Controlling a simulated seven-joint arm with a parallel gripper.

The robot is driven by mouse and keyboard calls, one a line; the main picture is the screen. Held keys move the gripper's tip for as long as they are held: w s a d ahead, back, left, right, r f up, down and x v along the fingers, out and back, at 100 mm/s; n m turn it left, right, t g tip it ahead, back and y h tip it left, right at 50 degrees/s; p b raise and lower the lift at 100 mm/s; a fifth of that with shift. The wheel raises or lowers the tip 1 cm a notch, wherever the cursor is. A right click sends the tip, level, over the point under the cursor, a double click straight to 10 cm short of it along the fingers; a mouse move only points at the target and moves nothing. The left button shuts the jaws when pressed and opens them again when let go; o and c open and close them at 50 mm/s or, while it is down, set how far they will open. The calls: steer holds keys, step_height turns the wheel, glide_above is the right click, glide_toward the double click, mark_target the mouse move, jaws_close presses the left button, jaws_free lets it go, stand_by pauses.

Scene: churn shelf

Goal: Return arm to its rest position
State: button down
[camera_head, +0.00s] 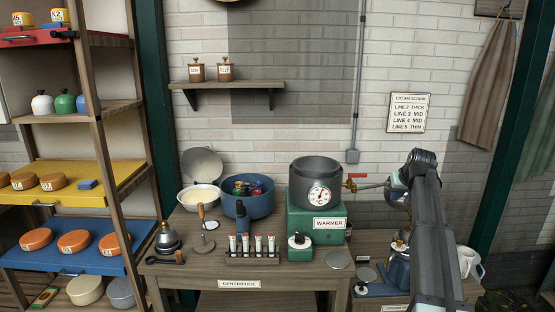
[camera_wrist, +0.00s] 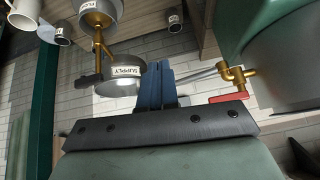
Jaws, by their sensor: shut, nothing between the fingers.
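My arm (camera_head: 432,230) rises at the right side of the bench in the head view and bends at the top, beside the warmer's tap. My gripper's fingers (camera_wrist: 155,85) show in the wrist view as two blue-grey fingers pressed together, with nothing between them. In the head view the fingertips cannot be made out. In the wrist view, which looks upside down, the fingers are near a metal bowl labelled SUPPLY (camera_wrist: 120,80) and a brass tap with a red handle (camera_wrist: 230,97). I cannot tell whether they touch anything.
The tap's red handle (camera_head: 355,175) sticks out right of the dark pot (camera_head: 315,170) on the green warmer (camera_head: 302,228). A blue jug (camera_head: 398,270) and white mug (camera_head: 470,262) stand close to my arm. A test-tube rack (camera_head: 252,256) and blue basin (camera_head: 248,204) are further left.

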steer(key=s+a+f+m+g, duration=0.1)
steer(key=s+a+f+g, duration=0.15)
steer(key=s+f, duration=0.8)
steer(key=s+a+f+g, duration=0.1)
steer(key=s+a+f, duration=0.3)
steer(key=f, duration=1.3)
steer(key=s+a+f+m+g, duration=0.15)
steer(key=s+a+f, duration=0.25)
steer(key=s+f, duration=0.7)
steer(key=s+a+f+n+g, duration=0.1)
steer(key=s+a+f+g, duration=0.2)
steer(key=s+f, duration=0.6)
steer(key=s+a+f+n+g, duration=0.1)
steer(key=s+a+f+g, duration=0.1)
steer(key=s+a+f, duration=0.3)
steer(key=s+a+f+n+g, duration=0.1)
steer(key=s+a+f+g, duration=0.2)
steer(key=s+f, duration=0.9)
steer(key=s+a, duration=0.2)
steer(key=s, duration=0.8)
steer(key=shift+f+g, duration=0.3)
steer(key=shift+f, duration=0.1)
steer(key=shift+a+n, duration=0.1)
steer(key=shift+n, duration=0.15)
